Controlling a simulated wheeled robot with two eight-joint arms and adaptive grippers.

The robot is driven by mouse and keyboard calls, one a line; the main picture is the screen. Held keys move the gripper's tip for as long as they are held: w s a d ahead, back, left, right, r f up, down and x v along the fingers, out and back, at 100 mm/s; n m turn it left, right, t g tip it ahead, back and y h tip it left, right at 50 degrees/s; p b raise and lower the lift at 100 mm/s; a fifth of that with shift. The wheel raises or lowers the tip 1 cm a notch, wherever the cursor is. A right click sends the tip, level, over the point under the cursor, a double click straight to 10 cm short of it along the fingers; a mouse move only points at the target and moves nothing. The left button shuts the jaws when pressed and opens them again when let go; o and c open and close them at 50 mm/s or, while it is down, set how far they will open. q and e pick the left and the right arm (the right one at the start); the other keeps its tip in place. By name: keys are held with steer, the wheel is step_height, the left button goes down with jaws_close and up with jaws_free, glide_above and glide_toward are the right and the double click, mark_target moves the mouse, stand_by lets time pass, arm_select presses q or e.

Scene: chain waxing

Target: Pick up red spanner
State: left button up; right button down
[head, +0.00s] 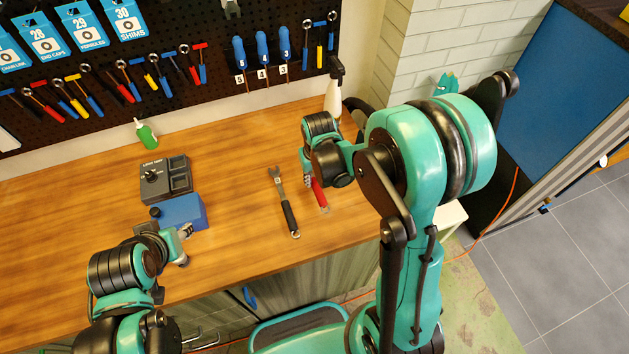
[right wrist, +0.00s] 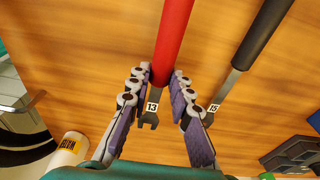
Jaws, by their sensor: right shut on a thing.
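The red spanner (head: 320,194) is on the wooden workbench at the bench's right part, in the head view. In the right wrist view, its red handle (right wrist: 172,40) runs up between the fingers, and its grey open jaw end labelled 13 points toward the palm. My right gripper (right wrist: 163,76) is shut on it near where the handle meets the metal. In the head view, my right gripper (head: 308,180) partly hides the spanner. My left gripper (head: 185,231) is beside the blue box at the bench's front; its fingers are too small to read.
A black-handled spanner (head: 284,202) lies left of the red one; it also shows in the right wrist view (right wrist: 262,32). A blue box (head: 181,211), a grey tray unit (head: 166,178), a green bottle (head: 146,134) and a white spray bottle (head: 333,98) stand on the bench. Tools hang behind.

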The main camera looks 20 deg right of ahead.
step_height(320, 180, up, 2)
steer(key=shift+r, duration=0.15)
steer(key=s+d+r+p, duration=0.2)
steer(key=s+d+r, duration=0.4)
steer(key=s, duration=0.3)
steer(key=shift+d+r+p, duration=0.4)
steer(key=shift+d, duration=0.25)
